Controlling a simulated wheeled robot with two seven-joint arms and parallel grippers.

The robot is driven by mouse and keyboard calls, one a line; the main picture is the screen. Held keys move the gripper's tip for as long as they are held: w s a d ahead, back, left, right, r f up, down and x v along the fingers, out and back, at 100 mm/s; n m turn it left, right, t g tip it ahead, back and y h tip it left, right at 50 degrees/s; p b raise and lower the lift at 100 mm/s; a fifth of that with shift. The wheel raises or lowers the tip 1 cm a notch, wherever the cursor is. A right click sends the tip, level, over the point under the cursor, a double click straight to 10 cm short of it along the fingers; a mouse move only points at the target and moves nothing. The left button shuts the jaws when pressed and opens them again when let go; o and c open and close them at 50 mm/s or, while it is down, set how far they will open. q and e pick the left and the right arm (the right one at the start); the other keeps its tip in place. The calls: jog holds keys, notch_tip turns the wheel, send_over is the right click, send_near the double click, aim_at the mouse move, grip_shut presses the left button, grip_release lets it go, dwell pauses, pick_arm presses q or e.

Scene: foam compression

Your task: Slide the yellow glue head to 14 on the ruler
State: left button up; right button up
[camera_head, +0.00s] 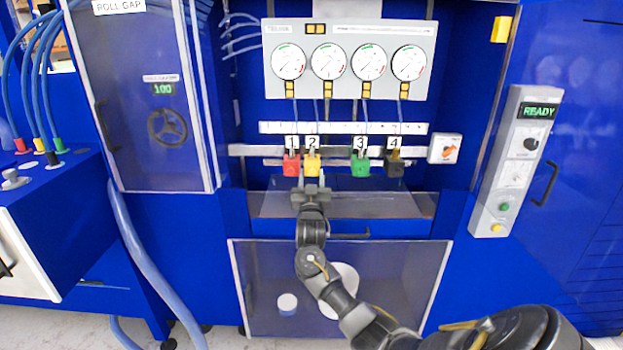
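The yellow glue head (313,164), labelled 2, hangs on a horizontal rail between the red head (291,166) labelled 1 and the green head (360,165) labelled 3. The white ruler (390,128) runs above the rail; its numbers are too small to read. My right gripper (311,186) reaches up from below, its tip just under the yellow head. It overlaps the head's lower edge in the picture, and I cannot tell whether they touch. Its fingers are too small to show whether they are open or shut. My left gripper is out of view.
The dark head (396,167) labelled 4 hangs right of the green one. There is a clear gap between yellow and green. A gauge panel (349,60) is above, a clear shelf (385,204) below, and a control panel (517,160) reading READY at right.

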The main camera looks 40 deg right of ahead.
jog(key=b+v, duration=0.2)
jog(key=v, duration=0.9)
jog(key=shift+w, duration=0.1)
